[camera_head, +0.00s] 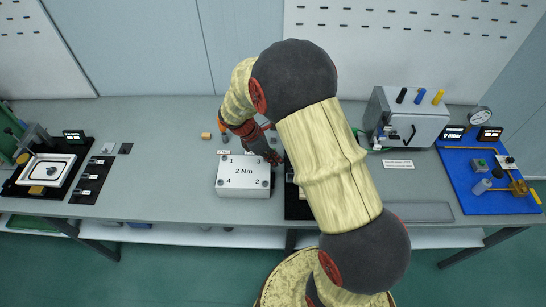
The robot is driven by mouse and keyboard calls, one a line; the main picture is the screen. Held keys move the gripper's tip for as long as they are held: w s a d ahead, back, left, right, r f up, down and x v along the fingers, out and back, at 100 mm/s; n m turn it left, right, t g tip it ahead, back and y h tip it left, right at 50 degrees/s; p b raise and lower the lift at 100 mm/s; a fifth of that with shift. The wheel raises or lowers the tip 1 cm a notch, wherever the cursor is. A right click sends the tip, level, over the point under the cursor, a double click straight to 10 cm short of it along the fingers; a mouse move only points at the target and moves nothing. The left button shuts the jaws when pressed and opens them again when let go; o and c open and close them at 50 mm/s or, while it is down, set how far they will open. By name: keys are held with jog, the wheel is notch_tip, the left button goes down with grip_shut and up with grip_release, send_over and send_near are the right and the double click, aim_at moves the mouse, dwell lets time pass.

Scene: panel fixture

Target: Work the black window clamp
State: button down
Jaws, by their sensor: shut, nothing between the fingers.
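I cannot surely pick out the black window clamp in the head view. A black base (297,207) with mostly hidden fittings lies at the middle of the bench, largely covered by my arm; a clamp there would be hidden. My gripper (276,159) points down by the back right corner of a white box (243,189) marked 2 Nm, on the side toward the black base. Its fingertips are small and dark here; it is shut and holds nothing. I cannot tell whether it touches the box or the fittings beside it.
At left stand a white-framed tray (71,163) on a black plate and a dark strip of small latches (92,180). At right are a grey cabinet (426,123) with coloured knobs and a blue mat (462,190) with parts. The bench between latches and white box is mostly clear.

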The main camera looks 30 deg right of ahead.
jog(key=shift+s+d+r+y+p, duration=0.15)
jog(key=shift+s+d+r+p, duration=0.15)
jog(key=shift+p, duration=0.25)
jog(key=shift+s+d+r+y+p, duration=0.2)
jog(key=shift+d+p, duration=0.2)
jog(key=shift+p, duration=0.15)
jog(key=a, duration=0.1)
jog(key=w+a, duration=0.1)
jog(key=a+p, duration=0.1)
jog(key=a, duration=0.1)
jog(key=shift+w+a+r, duration=0.1)
jog(key=shift+w+r, duration=0.15)
jog(key=shift+r, duration=0.15)
jog(key=s+d+p+v, duration=0.1)
jog(key=v, duration=0.7)
jog(key=shift+r, duration=0.75)
jog(key=shift+a+m, duration=0.1)
jog(key=shift+m, duration=0.2)
